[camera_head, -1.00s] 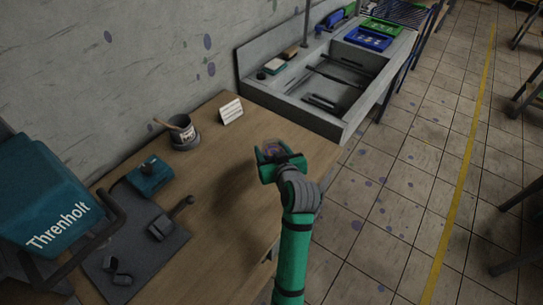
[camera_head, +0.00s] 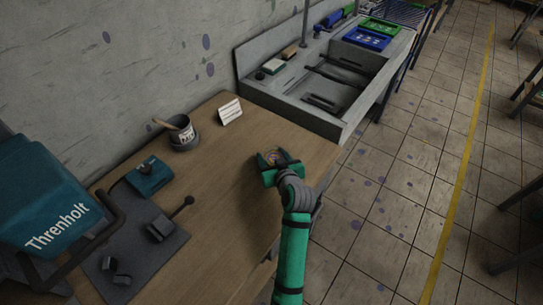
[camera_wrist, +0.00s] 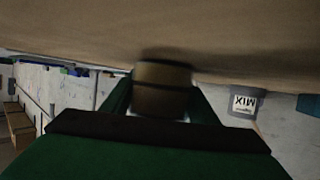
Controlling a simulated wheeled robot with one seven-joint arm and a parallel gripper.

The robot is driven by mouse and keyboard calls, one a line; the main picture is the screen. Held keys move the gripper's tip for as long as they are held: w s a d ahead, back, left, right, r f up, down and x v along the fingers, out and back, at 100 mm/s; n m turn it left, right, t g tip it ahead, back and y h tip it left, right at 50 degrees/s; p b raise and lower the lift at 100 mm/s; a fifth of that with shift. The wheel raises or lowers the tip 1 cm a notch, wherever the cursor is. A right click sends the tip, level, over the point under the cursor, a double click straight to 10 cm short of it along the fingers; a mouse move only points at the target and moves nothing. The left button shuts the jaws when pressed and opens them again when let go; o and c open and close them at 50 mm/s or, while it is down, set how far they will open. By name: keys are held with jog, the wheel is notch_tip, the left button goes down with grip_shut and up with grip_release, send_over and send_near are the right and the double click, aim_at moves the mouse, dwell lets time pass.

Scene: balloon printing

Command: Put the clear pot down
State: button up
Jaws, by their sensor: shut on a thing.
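My green gripper (camera_head: 272,161) is over the right part of the wooden table (camera_head: 225,160), close to its top. It is shut on the clear pot (camera_wrist: 163,88), which shows in the wrist view as a short brownish see-through cylinder between the fingers. In the head view the pot is mostly hidden by the gripper, with a small pinkish part showing at its far side. The wrist view is turned over, with the tabletop along its upper edge, close to the pot. I cannot tell whether the pot touches the table.
A grey pot labelled MIX (camera_wrist: 244,102) with a stick stands at the back, beside a white card (camera_head: 230,111). A teal block (camera_head: 150,175) and a dark mat (camera_head: 165,250) lie left. A grey sink (camera_head: 340,85) adjoins the far end. The table around my gripper is clear.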

jog(key=shift+f, duration=0.2)
jog(key=shift+s+f, duration=0.15)
jog(key=shift+f, duration=0.45)
jog(key=o, duration=1.3)
jog(key=shift+r, duration=0.5)
jog(key=v, duration=1.2)
jog(key=shift+r, duration=0.4)
jog(key=shift+w, duration=0.25)
